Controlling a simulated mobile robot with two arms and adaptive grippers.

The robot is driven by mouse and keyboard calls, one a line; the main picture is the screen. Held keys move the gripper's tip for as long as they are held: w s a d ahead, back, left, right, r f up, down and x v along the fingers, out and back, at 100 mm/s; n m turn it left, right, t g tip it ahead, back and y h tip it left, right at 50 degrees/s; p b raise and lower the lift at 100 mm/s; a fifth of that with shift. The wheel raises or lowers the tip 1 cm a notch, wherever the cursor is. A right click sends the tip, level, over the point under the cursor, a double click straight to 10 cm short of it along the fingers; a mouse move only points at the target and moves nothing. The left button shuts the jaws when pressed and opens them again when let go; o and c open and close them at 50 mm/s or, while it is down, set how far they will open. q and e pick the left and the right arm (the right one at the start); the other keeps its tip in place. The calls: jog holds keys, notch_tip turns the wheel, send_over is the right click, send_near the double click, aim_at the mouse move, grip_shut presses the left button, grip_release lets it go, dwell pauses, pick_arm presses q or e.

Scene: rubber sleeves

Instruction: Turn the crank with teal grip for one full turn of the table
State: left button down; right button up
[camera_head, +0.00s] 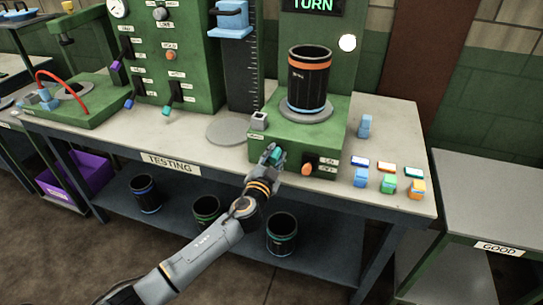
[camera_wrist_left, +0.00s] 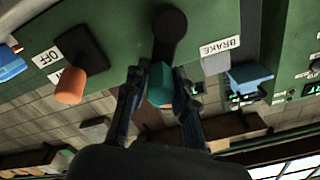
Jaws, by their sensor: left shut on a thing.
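The crank's teal grip (camera_head: 276,154) is on the front of the green machine (camera_head: 330,140). My left gripper (camera_head: 271,157) is shut on the teal grip. In the left wrist view the teal grip (camera_wrist_left: 161,88) sits between the two fingers (camera_wrist_left: 160,100), below a dark crank arm (camera_wrist_left: 170,30) on the green panel. A round grey turntable (camera_head: 306,110) on top of the machine carries a black rubber sleeve (camera_head: 309,82) with an orange band. A display above reads "TURN". My right gripper is not in view.
An orange knob (camera_head: 307,169) sits just right of the crank; the left wrist view shows it with an "OFF" label. A "BRAKE" label (camera_wrist_left: 220,46) and a blue part (camera_wrist_left: 249,77) are nearby. Small coloured blocks (camera_head: 388,182) stand at the table's right. Several sleeves (camera_head: 281,235) stand on the lower shelf.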

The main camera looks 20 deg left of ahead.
pick_arm(q)
jog(key=m, duration=0.2)
jog(key=d+f+m+b, duration=0.1)
jog(key=m, duration=0.2)
jog(key=shift+d+f+m+b, duration=0.2)
jog(key=shift+d+m+b, duration=0.05)
jog(key=shift+m+b, duration=0.05)
jog(key=m, duration=0.1)
jog(key=f+m, duration=0.1)
jog(key=shift+d+m+b, duration=0.3)
jog(key=shift+m, duration=0.1)
jog(key=m, duration=0.1)
jog(key=f+m, duration=0.1)
jog(key=shift+d+m+b, duration=0.1)
jog(key=shift+m+b, duration=0.2)
jog(key=shift+m, duration=0.1)
notch_tip(320, 180, down, 2)
jog(key=m, duration=0.4)
jog(key=shift+b, duration=0.3)
jog(key=shift+w+a+f+m, duration=0.1)
jog(key=shift+f+m, duration=0.15)
jog(key=shift+m, duration=0.4)
jog(key=shift+s+a+f+m, duration=0.1)
jog(key=shift+a+f+m, duration=0.1)
jog(key=shift+m, duration=0.5)
jog(key=shift+w+a+f+m, duration=0.1)
jog(key=shift+f+m, duration=0.15)
jog(key=shift+m, duration=0.4)
